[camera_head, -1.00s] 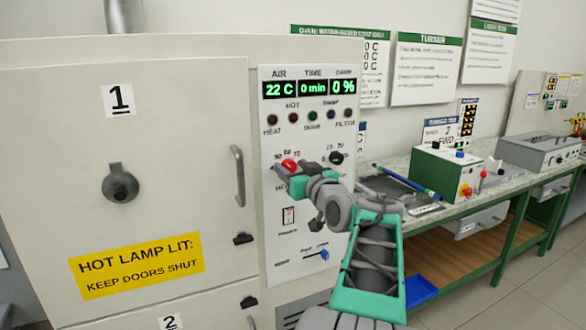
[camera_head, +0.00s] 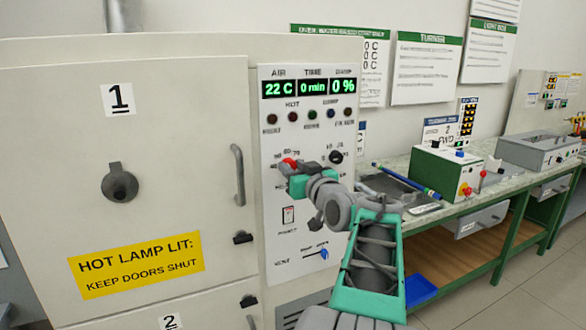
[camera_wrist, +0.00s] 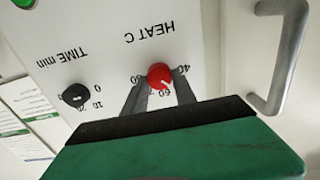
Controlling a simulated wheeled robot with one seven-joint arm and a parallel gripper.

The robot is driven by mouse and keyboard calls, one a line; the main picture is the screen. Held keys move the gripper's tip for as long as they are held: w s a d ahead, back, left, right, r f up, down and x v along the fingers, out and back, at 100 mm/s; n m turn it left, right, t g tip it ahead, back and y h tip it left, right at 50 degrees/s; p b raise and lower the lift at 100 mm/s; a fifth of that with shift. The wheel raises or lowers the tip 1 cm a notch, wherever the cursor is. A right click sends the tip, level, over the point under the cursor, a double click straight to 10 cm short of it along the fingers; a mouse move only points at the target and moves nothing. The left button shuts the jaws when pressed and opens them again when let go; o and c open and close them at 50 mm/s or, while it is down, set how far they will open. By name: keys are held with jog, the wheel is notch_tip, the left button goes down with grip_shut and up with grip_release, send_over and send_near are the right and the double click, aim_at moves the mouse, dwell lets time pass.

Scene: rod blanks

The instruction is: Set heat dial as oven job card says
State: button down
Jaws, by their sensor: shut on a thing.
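The red heat dial (camera_head: 289,162) is on the oven's control panel (camera_head: 330,220).
The displays (camera_head: 310,87) read 22 C, 0 min and 0 %. A door handle (camera_head: 238,175) stands out left of the panel. A green-framed bench (camera_head: 440,195) is at right.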

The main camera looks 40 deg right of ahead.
jog(key=m, duration=0.4)
jog(key=shift+d+m, duration=0.1)
jog(key=shift+m, duration=0.3)
jog(key=m+p, duration=0.1)
jog(key=m, duration=0.3)
jog(key=shift+m+p, duration=0.3)
jog(key=m+p, duration=0.3)
jog(key=m, duration=0.2)
jog(key=shift+d, duration=0.1)
jog(key=shift+f+m+p, duration=0.15)
jog(key=shift+m+p, duration=0.85)
jog(key=shift+m, duration=0.6)
jog(key=c, duration=1)
grip_release()
